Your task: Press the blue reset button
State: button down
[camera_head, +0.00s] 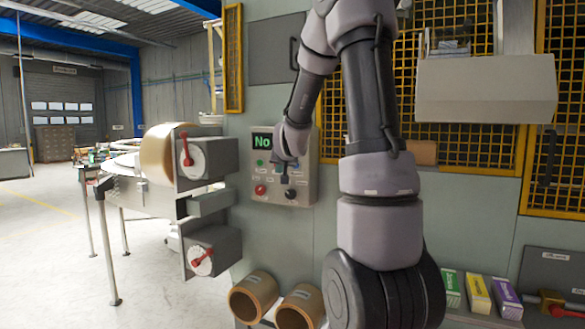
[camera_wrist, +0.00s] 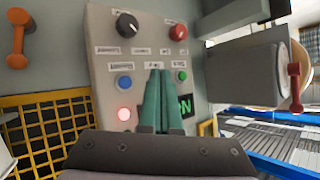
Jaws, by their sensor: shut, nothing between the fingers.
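The blue button (camera_wrist: 124,82) is on the grey control panel (camera_wrist: 103,55). In the wrist view it lies left of my fingertips, with a clear gap in the picture. My gripper (camera_wrist: 160,73) is shut and empty, its two greenish fingers together. The tips point at the panel between the blue button and a green button (camera_wrist: 182,76); I cannot tell whether they touch it. In the head view my gripper (camera_head: 284,178) is in front of the panel (camera_head: 308,186), and the blue button cannot be made out behind my arm.
The panel also carries a black knob (camera_wrist: 127,24), a red button (camera_wrist: 178,32), a lit pinkish-red lamp (camera_wrist: 124,113) and a display (camera_wrist: 186,104). Tape machinery with a red handle (camera_head: 187,149) stands left of the panel. Cardboard rolls (camera_head: 253,297) lie below it.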

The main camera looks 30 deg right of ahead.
jog(key=w+d, duration=0.5)
jog(key=d, duration=0.2)
jog(key=shift+w, duration=0.25)
jog(key=shift+d, duration=0.15)
dwell(2.0)
jog(key=shift+w+d, duration=0.2)
jog(key=shift+w, duration=0.05)
jog(key=shift+w+d, duration=0.25)
jog(key=shift+d, duration=0.1)
dwell(0.7)
jog(key=shift+a, duration=0.1)
jog(key=shift+s+a, duration=0.55)
jog(key=shift+a, duration=0.1)
jog(key=shift+s+a, duration=0.75)
jog(key=shift+a, duration=0.2)
jog(key=shift+s+a, duration=0.75)
jog(key=shift+a, duration=0.2)
